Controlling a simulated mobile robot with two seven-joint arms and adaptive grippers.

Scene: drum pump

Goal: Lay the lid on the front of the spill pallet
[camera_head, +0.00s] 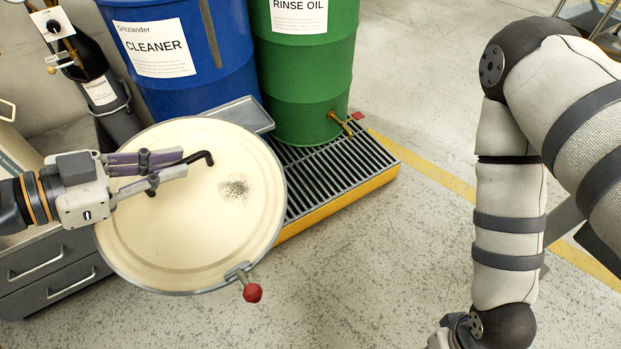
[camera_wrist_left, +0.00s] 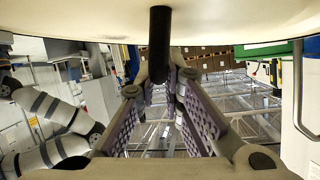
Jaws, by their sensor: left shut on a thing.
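The lid (camera_head: 180,245) is a large round cream disc with a grey rim, a dark speckled smudge and a red-knobbed clamp (camera_head: 252,292) at its lower edge. My left gripper (camera_head: 172,167) is shut on the lid's black bent handle (camera_head: 200,158). In the left wrist view the dark handle (camera_wrist_left: 160,45) stands between the purple finger pads, with the pale lid (camera_wrist_left: 235,20) across the top. The spill pallet (camera_head: 385,177) has a yellow side and a black grating; the lid hides its left front part.
A blue CLEANER drum (camera_head: 182,40) and a green RINSE OIL drum (camera_head: 305,85) stand behind the lid; the green one has a brass tap (camera_head: 341,124). A grey tray (camera_head: 246,115) sits before the blue drum. Grey drawers (camera_head: 50,280) stand at left.

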